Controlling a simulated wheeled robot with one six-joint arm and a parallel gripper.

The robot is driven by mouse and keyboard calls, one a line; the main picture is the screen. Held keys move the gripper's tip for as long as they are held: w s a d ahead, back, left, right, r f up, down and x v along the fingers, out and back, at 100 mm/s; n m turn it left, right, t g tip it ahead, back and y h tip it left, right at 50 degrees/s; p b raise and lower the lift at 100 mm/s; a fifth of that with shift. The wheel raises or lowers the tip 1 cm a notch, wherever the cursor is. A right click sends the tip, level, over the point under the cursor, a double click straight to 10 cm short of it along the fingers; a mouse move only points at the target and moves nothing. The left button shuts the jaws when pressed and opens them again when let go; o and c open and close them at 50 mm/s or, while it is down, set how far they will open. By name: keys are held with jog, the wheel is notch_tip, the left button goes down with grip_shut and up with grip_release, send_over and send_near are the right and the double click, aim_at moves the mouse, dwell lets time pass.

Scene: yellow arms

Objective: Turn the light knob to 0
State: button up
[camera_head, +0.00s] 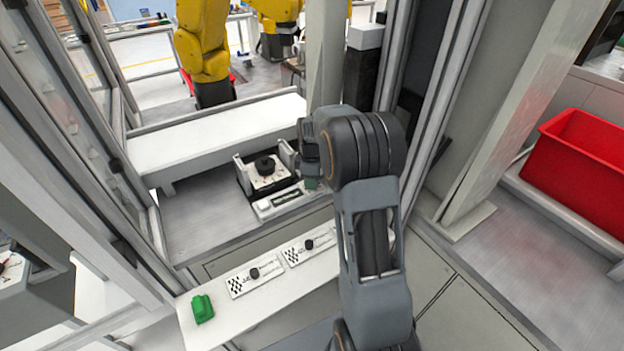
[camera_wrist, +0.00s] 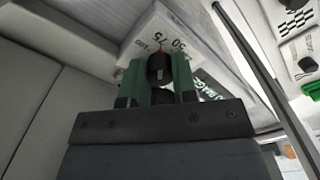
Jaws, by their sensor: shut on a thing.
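In the wrist view the knob (camera_wrist: 160,68) lies between the two green fingers of my gripper (camera_wrist: 160,80). A red mark on it points towards the printed 75. The numbers 50 and 100 show on either side, and the 0 is hidden. In the head view my gripper (camera_head: 311,172) is at the right side of the fixture. Its grey wrist hides most of the fingers there.
Two checkered panels with small black knobs (camera_head: 254,273) (camera_head: 309,244) and a green button (camera_head: 202,308) sit on the front ledge. A white bar (camera_head: 215,135) runs behind, and frame posts stand on both sides.

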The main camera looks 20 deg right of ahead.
jog(key=shift+m, duration=0.3)
jog(key=m, duration=0.6)
jog(key=shift+m, duration=0.3)
jog(key=m, duration=0.3)
jog(key=shift+m, duration=0.3)
jog(key=m, duration=0.3)
jog(key=shift+m, duration=0.3)
jog(key=m, duration=0.4)
jog(key=shift+m, duration=0.3)
jog(key=m, duration=0.4)
jog(key=shift+m, duration=0.4)
jog(key=o, duration=0.9)
